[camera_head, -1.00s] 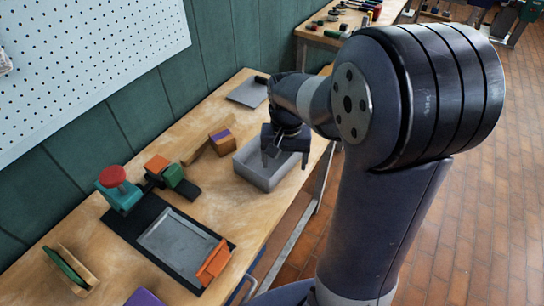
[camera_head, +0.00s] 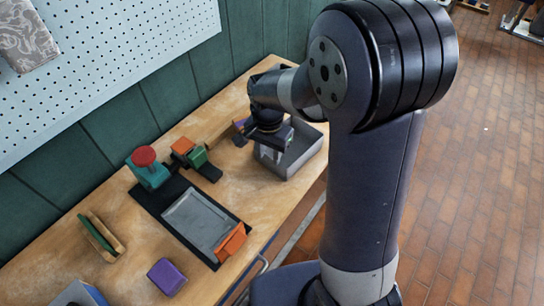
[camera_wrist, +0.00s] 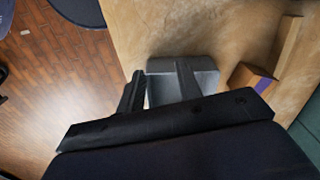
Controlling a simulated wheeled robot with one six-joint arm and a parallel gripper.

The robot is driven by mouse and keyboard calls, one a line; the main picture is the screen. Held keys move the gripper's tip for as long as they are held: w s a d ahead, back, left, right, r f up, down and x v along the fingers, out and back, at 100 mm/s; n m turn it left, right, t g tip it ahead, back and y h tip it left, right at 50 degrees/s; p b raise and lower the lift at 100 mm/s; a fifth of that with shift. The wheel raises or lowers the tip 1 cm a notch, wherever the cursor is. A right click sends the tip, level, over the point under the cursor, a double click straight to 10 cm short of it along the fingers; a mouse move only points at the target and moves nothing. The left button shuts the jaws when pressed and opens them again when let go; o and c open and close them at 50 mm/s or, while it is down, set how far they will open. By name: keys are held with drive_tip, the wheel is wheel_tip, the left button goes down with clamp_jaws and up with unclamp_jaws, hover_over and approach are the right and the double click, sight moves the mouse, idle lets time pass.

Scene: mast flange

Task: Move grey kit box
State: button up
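The grey kit box (camera_head: 308,157) is an open-topped box on the wooden bench, near its right edge. My gripper (camera_head: 270,152) points down at the left part of the box in the head view and partly covers it. In the wrist view my gripper (camera_wrist: 160,90) has its two fingers apart, with the box (camera_wrist: 208,78) behind and between them. One finger is at the box's left side; the other overlaps the box interior. The fingers look open; whether either touches a wall I cannot tell.
A black mat with a shallow grey tray (camera_head: 198,219) and an orange block (camera_head: 231,242) lies left of the box. A pegboard wall (camera_head: 120,60) backs the bench.

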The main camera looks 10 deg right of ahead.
drive_tip(key=shift+a+m, duration=0.4)
drive_tip(key=shift+a, duration=0.5)
drive_tip(key=shift+c, duration=1.4)
drive_tip(key=shift+f, duration=0.4)
drive_tip(key=shift+c, duration=0.9)
wheel_tip(320, 180, down, 9)
drive_tip(key=b, duration=0.7)
drive_tip(key=shift+f, duration=0.15)
clamp_jaws()
drive_tip(key=shift+w+d+f, duration=0.1)
drive_tip(key=shift+w+d, duration=1.2)
drive_tip(key=shift+w, duration=0.15)
